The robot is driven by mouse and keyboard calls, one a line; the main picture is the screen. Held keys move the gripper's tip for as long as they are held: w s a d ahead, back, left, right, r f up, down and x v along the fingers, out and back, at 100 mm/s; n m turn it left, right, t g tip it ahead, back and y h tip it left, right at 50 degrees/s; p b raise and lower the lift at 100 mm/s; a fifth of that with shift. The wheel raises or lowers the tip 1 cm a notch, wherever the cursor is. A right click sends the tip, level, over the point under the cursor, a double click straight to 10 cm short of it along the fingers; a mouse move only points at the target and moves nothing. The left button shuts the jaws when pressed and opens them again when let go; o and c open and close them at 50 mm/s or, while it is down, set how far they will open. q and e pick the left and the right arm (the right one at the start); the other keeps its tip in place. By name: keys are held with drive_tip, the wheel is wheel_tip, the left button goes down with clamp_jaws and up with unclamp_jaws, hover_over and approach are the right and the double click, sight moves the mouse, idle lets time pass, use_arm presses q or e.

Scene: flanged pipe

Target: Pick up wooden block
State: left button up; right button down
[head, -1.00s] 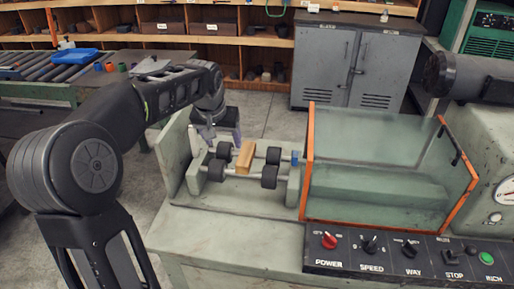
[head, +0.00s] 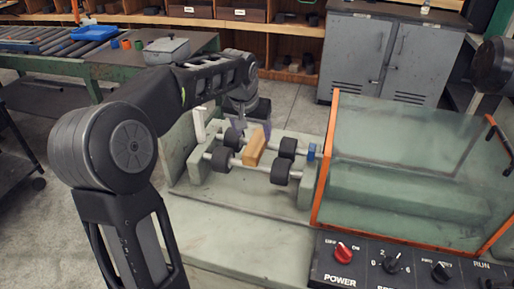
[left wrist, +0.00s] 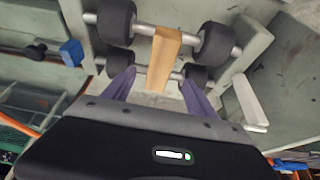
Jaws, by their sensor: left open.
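The wooden block (head: 255,147) is a light brown bar lying across two metal rods with black rollers (head: 281,172) on the grey machine. In the left wrist view the block (left wrist: 163,58) shows just beyond and between the purple fingertips. My left gripper (head: 253,129) is open and empty, close above the block's far end. It also shows in the left wrist view (left wrist: 158,88), with one finger on each side of the block's line. I cannot tell whether the fingers touch it. My right gripper is in neither view.
A clear guard with an orange frame (head: 327,160) stands right of the rollers, with a small blue part (head: 311,152) beside it. A white lever (head: 199,124) stands at the left. A control panel (head: 400,266) is in front.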

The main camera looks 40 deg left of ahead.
sight(256, 142)
use_arm(q)
drive_tip(key=shift+x, duration=1.35)
drive_tip(key=shift+p+x, duration=0.5)
drive_tip(key=shift+x, duration=2.1)
drive_tip(key=shift+a, duration=0.1)
clamp_jaws()
